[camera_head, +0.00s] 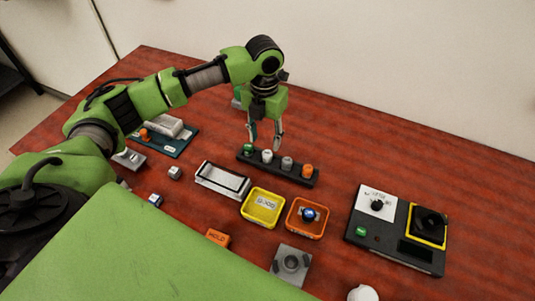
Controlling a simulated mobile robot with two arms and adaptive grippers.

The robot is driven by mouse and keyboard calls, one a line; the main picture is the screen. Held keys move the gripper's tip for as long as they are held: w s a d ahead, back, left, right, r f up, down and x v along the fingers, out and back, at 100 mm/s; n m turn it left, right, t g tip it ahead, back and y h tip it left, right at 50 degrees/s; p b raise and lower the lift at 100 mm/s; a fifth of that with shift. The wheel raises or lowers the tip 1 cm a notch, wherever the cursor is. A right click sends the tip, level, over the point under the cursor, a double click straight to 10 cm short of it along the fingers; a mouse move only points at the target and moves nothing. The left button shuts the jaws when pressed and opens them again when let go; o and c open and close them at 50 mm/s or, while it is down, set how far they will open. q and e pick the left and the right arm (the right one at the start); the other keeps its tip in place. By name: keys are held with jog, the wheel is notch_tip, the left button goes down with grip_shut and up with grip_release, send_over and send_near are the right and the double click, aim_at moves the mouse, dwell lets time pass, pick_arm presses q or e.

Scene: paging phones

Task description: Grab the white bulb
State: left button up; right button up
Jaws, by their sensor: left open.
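The white bulb (267,156) stands in a dark rack (279,171) near the middle of the red-brown table. It is between a green bulb (248,149) at the left and a grey bulb (287,163) at the right; an orange bulb (307,171) stands at the right end. My left gripper (265,140) points down over the left part of the rack, open and empty. Its fingertips are close above the green and white bulbs; whether they touch either one cannot be told. My right gripper is out of view.
In front of the rack are a clear-topped case (222,180), a yellow tray (263,207) and an orange tray (307,217). A dark panel (394,232) with a black knob is at the right. A teal board (163,141) lies under my left arm. The far right table is clear.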

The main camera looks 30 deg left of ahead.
aim_at(267, 154)
pick_arm(q)
jog(key=shift+f, duration=0.6)
jog(key=shift+w+f, duration=0.15)
jog(key=shift+f, duration=0.1)
jog(key=f, duration=0.1)
jog(key=f+p, duration=0.1)
jog(key=f, duration=0.1)
jog(key=f+p, duration=0.1)
jog(key=f, duration=0.1)
jog(key=shift+d, duration=0.25)
jog(key=shift+f, duration=0.1)
jog(key=c, duration=1.1)
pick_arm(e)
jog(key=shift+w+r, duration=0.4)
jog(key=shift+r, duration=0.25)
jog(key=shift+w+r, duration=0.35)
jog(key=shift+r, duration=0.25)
